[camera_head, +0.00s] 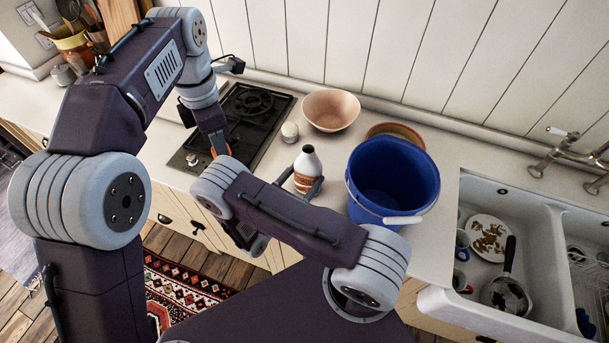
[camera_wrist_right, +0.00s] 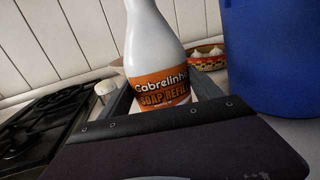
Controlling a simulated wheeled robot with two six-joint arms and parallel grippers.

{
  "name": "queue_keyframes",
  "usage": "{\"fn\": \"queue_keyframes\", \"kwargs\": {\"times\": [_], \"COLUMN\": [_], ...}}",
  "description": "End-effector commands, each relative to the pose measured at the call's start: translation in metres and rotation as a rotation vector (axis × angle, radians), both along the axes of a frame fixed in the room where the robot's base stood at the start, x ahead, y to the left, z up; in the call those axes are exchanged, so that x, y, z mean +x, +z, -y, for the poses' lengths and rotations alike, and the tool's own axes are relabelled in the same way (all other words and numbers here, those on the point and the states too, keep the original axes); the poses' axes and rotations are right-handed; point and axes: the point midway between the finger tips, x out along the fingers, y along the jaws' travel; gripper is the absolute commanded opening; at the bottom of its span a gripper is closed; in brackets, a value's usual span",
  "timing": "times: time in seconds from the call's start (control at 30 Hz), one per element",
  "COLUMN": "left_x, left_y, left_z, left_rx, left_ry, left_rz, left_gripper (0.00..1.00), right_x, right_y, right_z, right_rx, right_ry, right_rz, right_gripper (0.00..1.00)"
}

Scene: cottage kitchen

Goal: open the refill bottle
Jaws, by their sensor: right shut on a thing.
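The refill bottle (camera_head: 307,163) is white with an orange "Soap Refill" label and stands upright on the counter. Its top looks dark in the head view; no cap can be made out there. In the right wrist view the bottle (camera_wrist_right: 155,45) fills the middle, its top cut off. My right gripper (camera_head: 308,186) is shut around its lower body, a finger on each side. My left gripper (camera_head: 215,138) hangs over the hob's front, apart from the bottle. A small orange patch shows at its fingertips; I cannot tell what it is or whether the jaws are open.
A blue bucket (camera_head: 364,205) stands close right of the bottle. A pink bowl (camera_head: 331,110) and a small white jar (camera_head: 289,131) are behind it. The black hob (camera_head: 262,112) is left. The sink (camera_head: 446,246) at right holds a dirty plate, cups and a pan.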

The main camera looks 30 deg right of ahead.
Motion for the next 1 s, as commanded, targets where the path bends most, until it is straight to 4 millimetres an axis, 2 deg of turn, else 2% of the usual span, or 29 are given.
{"fn": "queue_keyframes", "kwargs": {"times": [0.27, 0.3, 0.33, 0.37, 0.73, 0.87, 1.0], "left_x": [0.0, 0.0, 0.0, 0.0, 0.0, 0.0, 0.0], "left_y": [-0.005, -0.003, -0.003, -0.003, -0.001, -0.01, -0.021], "left_z": [0.0, 0.0, 0.0, 0.0, 0.0, 0.0, 0.0], "left_rx": [0.0, 0.0, 0.0, 0.0, 0.0, 0.0, 0.0], "left_ry": [0.0, 0.0, 0.0, 0.0, 0.0, 0.0, 0.0], "left_rz": [0.0, 0.0, 0.0, 0.0, 0.0, 0.0, 0.0], "left_gripper": [0.0, 0.0, 0.0, 0.0, 0.0, 0.0, 0.0], "right_x": [0.0, 0.0, 0.0, 0.0, -0.001, -0.01, -0.027], "right_y": [-0.004, -0.003, -0.002, -0.002, 0.001, -0.002, -0.004], "right_z": [0.0, 0.0, 0.0, 0.0, -0.003, -0.024, -0.055], "right_rx": [-0.001, 0.0, 0.0, 0.0, 0.0, 0.001, 0.003], "right_ry": [0.0, 0.0, 0.0, 0.0, 0.002, 0.007, 0.008], "right_rz": [0.0, 0.0, 0.0, 0.0, 0.001, 0.003, 0.002], "right_gripper": [0.0, 0.85, 0.93, 0.96, 0.96, 0.96, 0.96]}}
